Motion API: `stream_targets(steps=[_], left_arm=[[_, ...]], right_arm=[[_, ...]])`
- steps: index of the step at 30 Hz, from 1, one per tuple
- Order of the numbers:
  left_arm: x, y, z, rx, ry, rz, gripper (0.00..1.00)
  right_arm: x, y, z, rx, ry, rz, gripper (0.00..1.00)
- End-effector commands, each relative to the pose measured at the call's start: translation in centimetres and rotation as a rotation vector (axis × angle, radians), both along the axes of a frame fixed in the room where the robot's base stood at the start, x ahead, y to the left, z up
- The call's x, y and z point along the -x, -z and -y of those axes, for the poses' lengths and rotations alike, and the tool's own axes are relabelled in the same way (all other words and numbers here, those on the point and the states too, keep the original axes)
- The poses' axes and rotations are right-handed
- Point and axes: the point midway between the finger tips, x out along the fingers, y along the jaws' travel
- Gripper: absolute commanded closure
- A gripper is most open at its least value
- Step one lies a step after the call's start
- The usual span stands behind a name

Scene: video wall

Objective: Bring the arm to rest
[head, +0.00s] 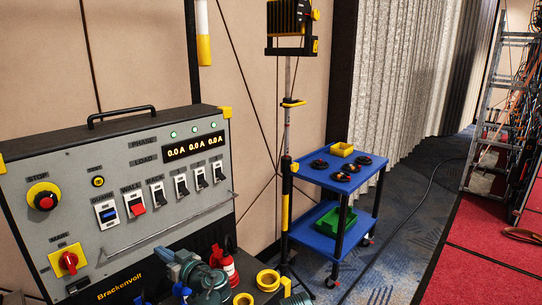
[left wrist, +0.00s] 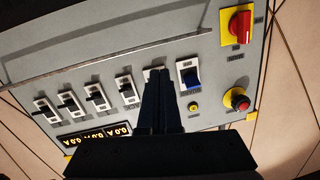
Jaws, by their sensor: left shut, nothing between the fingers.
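My left gripper (left wrist: 157,75) shows in the left wrist view, with two dark fingers together and nothing between them. The fingers point towards the grey control panel (left wrist: 215,70) and cover most of one switch beside the blue one. I cannot tell any touch. In the head view the panel (head: 110,195) stands at the left with a blue switch (head: 108,211), a red switch (head: 136,206) and several dark switches. Its display (head: 192,147) reads 0.0 A three times, under green lamps. I cannot clearly pick out the gripper's fingers in the head view. My right gripper is not in view.
A yellow-and-red stop button (head: 45,200) and a red knob (head: 68,261) are on the panel. A lamp stand (head: 287,130), a blue cart (head: 320,172) and a ladder (head: 497,110) stand to the right. Carpet shows beyond the cart.

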Motion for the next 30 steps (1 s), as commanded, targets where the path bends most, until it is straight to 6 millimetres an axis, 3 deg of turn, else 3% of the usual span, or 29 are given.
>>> stream_targets(steps=[1,5,10,15,18,24,30], left_arm=[[0.9,0.6,1.2,0.052,-0.008,-0.102,1.00],[3.5,4.7,4.8,0.186,0.019,-0.417,1.00],[7.9,9.2,12.0,0.350,0.197,-0.861,1.00],[12.9,11.3,19.6,0.465,0.484,-1.235,1.00],[15.4,11.7,22.9,0.504,0.642,-1.379,1.00],[17.9,11.7,26.2,0.535,0.823,-1.510,1.00],[18.1,11.7,26.5,0.538,0.842,-1.522,1.00]], right_arm=[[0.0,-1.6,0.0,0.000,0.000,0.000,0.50],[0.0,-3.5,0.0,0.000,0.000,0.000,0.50],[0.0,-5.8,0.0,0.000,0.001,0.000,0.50],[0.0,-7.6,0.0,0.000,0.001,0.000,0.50],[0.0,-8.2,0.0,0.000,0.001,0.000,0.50],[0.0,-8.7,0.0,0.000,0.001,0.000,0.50],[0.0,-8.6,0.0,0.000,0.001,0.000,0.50]])
